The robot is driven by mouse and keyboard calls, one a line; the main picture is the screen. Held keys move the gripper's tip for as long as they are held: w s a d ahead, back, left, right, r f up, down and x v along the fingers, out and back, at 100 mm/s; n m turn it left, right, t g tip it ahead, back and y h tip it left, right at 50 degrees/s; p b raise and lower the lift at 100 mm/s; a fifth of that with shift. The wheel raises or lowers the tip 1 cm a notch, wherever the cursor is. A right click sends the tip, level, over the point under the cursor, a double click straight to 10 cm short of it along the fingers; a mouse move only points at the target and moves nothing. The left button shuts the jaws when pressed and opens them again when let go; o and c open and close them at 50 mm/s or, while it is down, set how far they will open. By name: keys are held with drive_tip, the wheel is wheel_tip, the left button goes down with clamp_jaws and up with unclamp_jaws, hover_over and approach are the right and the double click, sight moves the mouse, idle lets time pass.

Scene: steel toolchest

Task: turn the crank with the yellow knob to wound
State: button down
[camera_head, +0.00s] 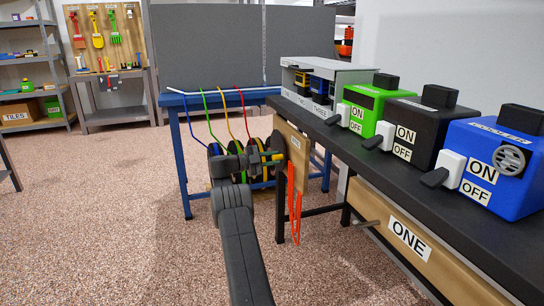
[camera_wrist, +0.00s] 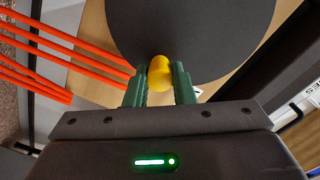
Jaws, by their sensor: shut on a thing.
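The crank is a dark round disc (camera_wrist: 200,30) on a wooden board, filling the upper middle of the wrist view. Its yellow knob (camera_wrist: 160,73) stands at the disc's near edge. My gripper (camera_wrist: 159,80) is shut on the yellow knob, with one green finger on each side of it. In the head view my gripper (camera_head: 271,158) reaches the dark disc (camera_head: 279,144) at the left end of the black bench. A small white label (camera_wrist: 197,91) is mostly hidden behind the right finger, and its words cannot be read.
Orange strips (camera_head: 296,216) hang below the board, close to my gripper. The black bench (camera_head: 425,185) carries green, black and blue switch boxes. A blue-framed table (camera_head: 178,140) with coloured hoses stands behind. Open floor (camera_head: 110,220) lies to the left.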

drive_tip(key=shift+w+f+m, duration=0.1)
drive_tip(key=shift+f+m, duration=0.3)
drive_tip(key=shift+m, duration=0.35)
drive_tip(key=shift+w+f+m, duration=0.1)
drive_tip(key=shift+f+m, duration=0.25)
drive_tip(key=shift+m, duration=0.4)
drive_tip(key=shift+a, duration=0.1)
drive_tip(key=c, duration=1.2)
unclamp_jaws()
drive_tip(key=shift+c, duration=0.2)
drive_tip(key=p+v, duration=0.1)
drive_tip(key=v, duration=1.2)
drive_tip(key=shift+a, duration=0.4)
drive_tip(key=shift+s+f+p, duration=0.1)
drive_tip(key=shift+s+p, duration=0.05)
drive_tip(key=shift+p, duration=0.15)
